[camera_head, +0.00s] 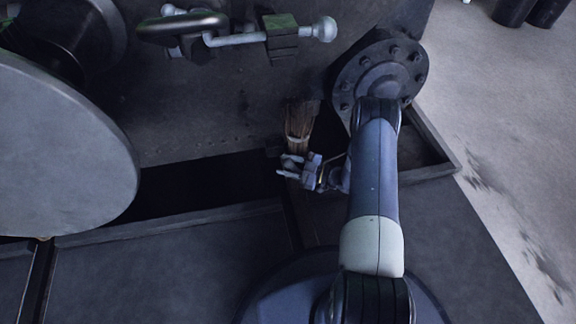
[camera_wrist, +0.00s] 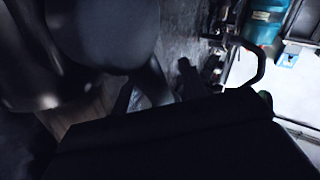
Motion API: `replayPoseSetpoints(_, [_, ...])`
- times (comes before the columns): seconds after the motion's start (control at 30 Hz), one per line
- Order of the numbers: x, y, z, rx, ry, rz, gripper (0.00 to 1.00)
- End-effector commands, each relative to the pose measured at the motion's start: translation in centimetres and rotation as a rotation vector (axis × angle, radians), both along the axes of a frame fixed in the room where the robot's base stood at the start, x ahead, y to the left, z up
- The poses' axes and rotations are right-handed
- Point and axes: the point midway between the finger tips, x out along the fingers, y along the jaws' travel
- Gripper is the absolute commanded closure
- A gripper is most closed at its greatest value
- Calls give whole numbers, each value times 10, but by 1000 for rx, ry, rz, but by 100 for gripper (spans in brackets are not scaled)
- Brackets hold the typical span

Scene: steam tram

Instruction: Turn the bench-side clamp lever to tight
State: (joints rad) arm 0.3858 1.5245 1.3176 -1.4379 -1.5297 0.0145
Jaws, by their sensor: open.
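A pale lever bar with a round ball knob (camera_head: 324,29) runs through a dark block with a green top (camera_head: 281,40) at the top of the head view. I cannot tell for sure that this is the clamp lever, or how it is set. My gripper (camera_head: 284,167) is open and empty, pointing left, well below the bar in the picture and apart from it. My gripper's fingers cannot be made out in the dark wrist view.
A bristle bundle (camera_head: 299,122) stands just above my gripper. A dark loop handle (camera_head: 181,27) is at the top left. A large grey disc (camera_head: 60,150) fills the left, and a bolted round flange (camera_head: 378,72) is behind my arm. The wrist view shows a teal object (camera_wrist: 264,22).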

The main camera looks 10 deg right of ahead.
Motion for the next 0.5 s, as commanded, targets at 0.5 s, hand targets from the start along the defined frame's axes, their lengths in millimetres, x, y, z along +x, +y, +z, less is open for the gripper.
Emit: replayPoseSetpoints(0.5, [0,0,0,0,0,0,91])
